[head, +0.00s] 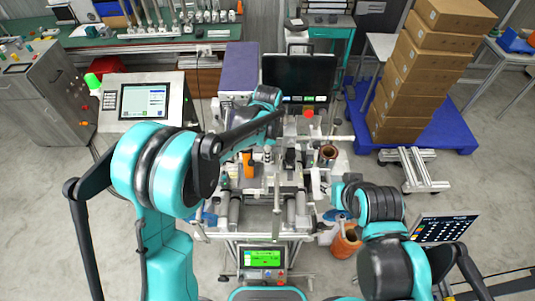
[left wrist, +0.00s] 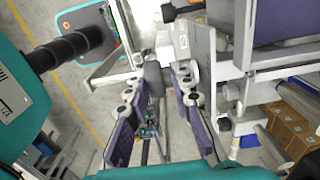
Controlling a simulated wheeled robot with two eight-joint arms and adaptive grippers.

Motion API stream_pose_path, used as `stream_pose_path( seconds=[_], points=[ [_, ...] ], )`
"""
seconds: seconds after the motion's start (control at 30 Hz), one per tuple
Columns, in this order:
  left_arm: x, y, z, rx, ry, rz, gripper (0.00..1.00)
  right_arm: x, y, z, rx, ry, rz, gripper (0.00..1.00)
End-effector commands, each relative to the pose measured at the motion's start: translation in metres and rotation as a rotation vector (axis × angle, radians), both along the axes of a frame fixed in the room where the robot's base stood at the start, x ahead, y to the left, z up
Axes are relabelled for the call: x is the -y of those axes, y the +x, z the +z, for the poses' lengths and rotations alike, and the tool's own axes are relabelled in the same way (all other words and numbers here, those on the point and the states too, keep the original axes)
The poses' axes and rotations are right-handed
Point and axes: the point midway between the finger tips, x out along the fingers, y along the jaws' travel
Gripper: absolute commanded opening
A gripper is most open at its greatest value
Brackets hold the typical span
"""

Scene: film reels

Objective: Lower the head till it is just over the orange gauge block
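A small upright orange block (head: 249,166), which looks like the gauge block, stands on the machine bench (head: 230,182) in the middle of the head view. A slim silver part (head: 268,153) stands just right of it and may be the head; the gap between them is too small to judge. My left arm reaches over the back of the machine. My left gripper (left wrist: 160,128) shows in the left wrist view with its purple-padded fingers wide apart and nothing clear held between them. The orange block cannot be made out there. I cannot make out my right gripper.
A dark monitor (head: 298,76) stands behind the machine. A red knob (head: 308,113) and a copper-coloured reel (head: 328,154) are at its right. A control console (head: 140,101) stands left, and stacked cartons (head: 420,75) on a blue pallet (head: 458,134) stand right. Open floor lies on both sides.

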Motion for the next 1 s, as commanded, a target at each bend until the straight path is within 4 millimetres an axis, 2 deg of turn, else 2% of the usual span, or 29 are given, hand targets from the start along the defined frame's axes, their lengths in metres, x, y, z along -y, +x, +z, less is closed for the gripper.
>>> stream_pose_path(
  seconds=[0.37, 1.0],
  points=[
    [-0.002, -0.003, -0.003, -0.008, -0.074, 0.001, 0.00, 0.000, 0.000, -0.010, 0.000, 0.000, 0.000, 0.40],
    [-0.008, -0.003, -0.005, -0.008, -0.511, -0.001, 0.00, 0.000, 0.000, -0.062, 0.000, 0.000, 0.000, 0.40]
  ],
)
